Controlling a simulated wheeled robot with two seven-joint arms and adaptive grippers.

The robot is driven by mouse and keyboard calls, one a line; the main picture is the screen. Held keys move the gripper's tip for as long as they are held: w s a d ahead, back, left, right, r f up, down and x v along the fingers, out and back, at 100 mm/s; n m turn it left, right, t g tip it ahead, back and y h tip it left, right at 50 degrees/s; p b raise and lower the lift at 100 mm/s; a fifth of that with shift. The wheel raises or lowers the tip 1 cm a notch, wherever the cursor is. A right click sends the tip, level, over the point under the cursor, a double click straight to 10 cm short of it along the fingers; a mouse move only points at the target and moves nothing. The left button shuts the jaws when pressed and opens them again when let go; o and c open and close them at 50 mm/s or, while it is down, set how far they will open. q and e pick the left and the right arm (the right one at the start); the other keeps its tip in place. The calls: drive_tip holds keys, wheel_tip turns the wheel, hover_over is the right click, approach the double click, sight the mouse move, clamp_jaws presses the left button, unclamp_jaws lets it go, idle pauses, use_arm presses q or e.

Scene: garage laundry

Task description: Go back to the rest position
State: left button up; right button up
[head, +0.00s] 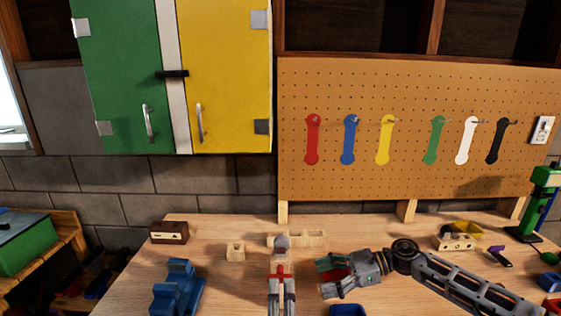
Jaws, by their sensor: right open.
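My right arm comes in from the lower right, its gripper (326,277) pointing left above the wooden workbench (225,285). Its jaws are open, with dark green and red surfaces showing at the fingers; whether these belong to a thing behind is unclear. What seems to be my left gripper (281,282) stands at the bottom middle, with two grey prongs pointing away from me. Red shows between and at the tips of the prongs, with a pale piece just beyond. I cannot tell whether it holds this red part. The left arm itself is below the picture edge.
A blue stepped block (178,290), a small wooden block (236,251) and a brown box (169,232) stand to the left. A pale wooden holder (312,239) lies behind the grippers. Bare bench lies between.

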use_arm(q)
drive_tip(key=shift+r+p, duration=2.55)
drive_tip(key=shift+r, duration=0.35)
use_arm(e)
drive_tip(key=shift+r, duration=2.9)
use_arm(q)
drive_tip(key=shift+r+p, duration=0.45)
use_arm(e)
drive_tip(key=shift+r, duration=0.45)
